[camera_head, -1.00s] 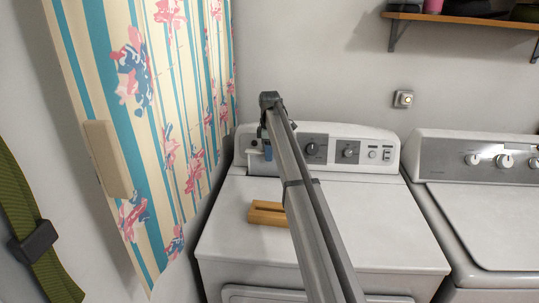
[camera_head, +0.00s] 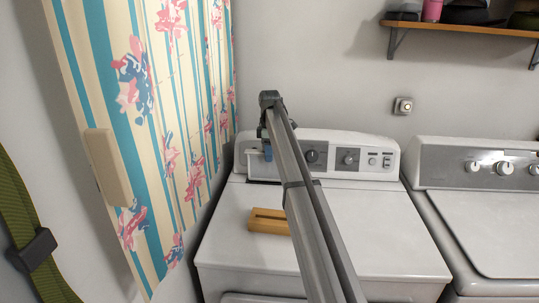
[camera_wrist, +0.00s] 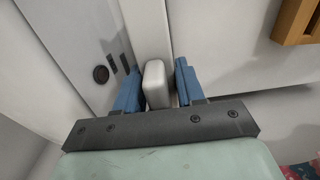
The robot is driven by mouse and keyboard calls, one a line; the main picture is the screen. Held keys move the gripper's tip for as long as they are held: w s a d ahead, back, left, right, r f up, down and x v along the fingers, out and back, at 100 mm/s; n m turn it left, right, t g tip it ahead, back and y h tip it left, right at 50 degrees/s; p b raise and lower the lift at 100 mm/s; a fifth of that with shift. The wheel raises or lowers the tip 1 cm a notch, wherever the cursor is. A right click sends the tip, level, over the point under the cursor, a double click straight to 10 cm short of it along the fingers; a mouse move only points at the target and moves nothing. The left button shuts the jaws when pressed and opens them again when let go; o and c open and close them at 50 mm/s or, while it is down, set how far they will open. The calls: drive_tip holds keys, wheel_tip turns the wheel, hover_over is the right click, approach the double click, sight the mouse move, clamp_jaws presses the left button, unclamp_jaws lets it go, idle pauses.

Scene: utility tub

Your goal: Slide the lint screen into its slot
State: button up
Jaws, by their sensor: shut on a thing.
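In the wrist view, my gripper (camera_wrist: 158,88) has its two blue fingers on either side of a pale, rounded block, which I take to be the handle end of the lint screen (camera_wrist: 157,84). The rest of the screen is hidden below it. The block is close to the junction of the dryer's top and its upright rear panel. In the head view, my gripper (camera_head: 266,152) is at the left end of the dryer's (camera_head: 370,220) control panel, mostly behind my arm. I cannot tell whether the screen is in its slot, and no slot opening shows clearly.
A wooden block with a long groove (camera_head: 268,221) lies on the dryer top; it also shows in the wrist view (camera_wrist: 297,22). A second machine (camera_head: 480,210) stands at the right. The dryer top's right side is clear.

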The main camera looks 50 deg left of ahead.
sight(269, 181)
drive_tip(key=shift+f, duration=5.4)
idle(2.0)
drive_tip(key=shift+r, duration=0.25)
